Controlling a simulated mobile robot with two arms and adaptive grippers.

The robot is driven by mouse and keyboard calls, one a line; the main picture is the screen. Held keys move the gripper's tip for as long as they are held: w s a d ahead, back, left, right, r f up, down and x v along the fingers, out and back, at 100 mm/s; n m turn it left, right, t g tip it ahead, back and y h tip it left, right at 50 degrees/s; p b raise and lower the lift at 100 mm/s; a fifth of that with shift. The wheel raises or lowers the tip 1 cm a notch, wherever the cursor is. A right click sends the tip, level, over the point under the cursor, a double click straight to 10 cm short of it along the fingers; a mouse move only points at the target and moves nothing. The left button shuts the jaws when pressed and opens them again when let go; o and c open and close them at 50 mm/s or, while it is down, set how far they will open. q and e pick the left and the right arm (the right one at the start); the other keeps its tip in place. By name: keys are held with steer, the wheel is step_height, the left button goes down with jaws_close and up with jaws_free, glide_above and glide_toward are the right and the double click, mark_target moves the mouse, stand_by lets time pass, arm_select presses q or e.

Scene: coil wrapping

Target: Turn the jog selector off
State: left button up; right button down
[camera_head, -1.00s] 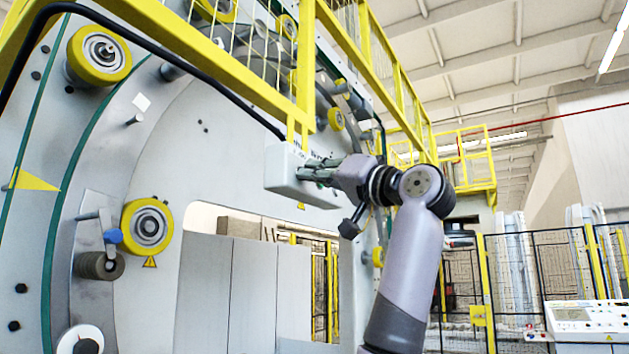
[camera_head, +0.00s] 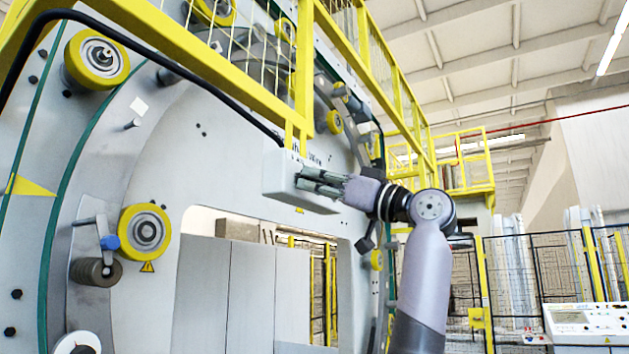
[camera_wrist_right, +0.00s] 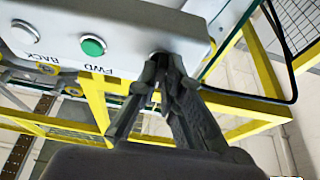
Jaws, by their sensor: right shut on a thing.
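A grey control box (camera_head: 277,174) hangs below the yellow rail on the big machine. In the right wrist view the box (camera_wrist_right: 120,14) carries a green button (camera_wrist_right: 92,45) by the label FWD and a white button (camera_wrist_right: 25,31) by the label BACK. My right gripper (camera_head: 300,178) is at the front of the box. In the wrist view its fingers (camera_wrist_right: 160,68) are closed around the jog selector, beside the green button. The fingers hide most of the selector, and I cannot read its position. My left gripper is not in view.
A yellow rail (camera_head: 215,65) and a black cable (camera_head: 190,70) run just above the box. Yellow rollers (camera_head: 145,232) sit on the machine face at left. A white control desk (camera_head: 590,322) and a mesh fence (camera_head: 545,270) stand at right.

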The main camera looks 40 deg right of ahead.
steer(key=shift+w+f, duration=0.1)
steer(key=shift+f, duration=0.05)
steer(key=c, duration=1.7)
jaws_free()
steer(key=shift+v, duration=6.05)
steer(key=shift+d+r, duration=0.1)
steer(key=shift+r, duration=0.15)
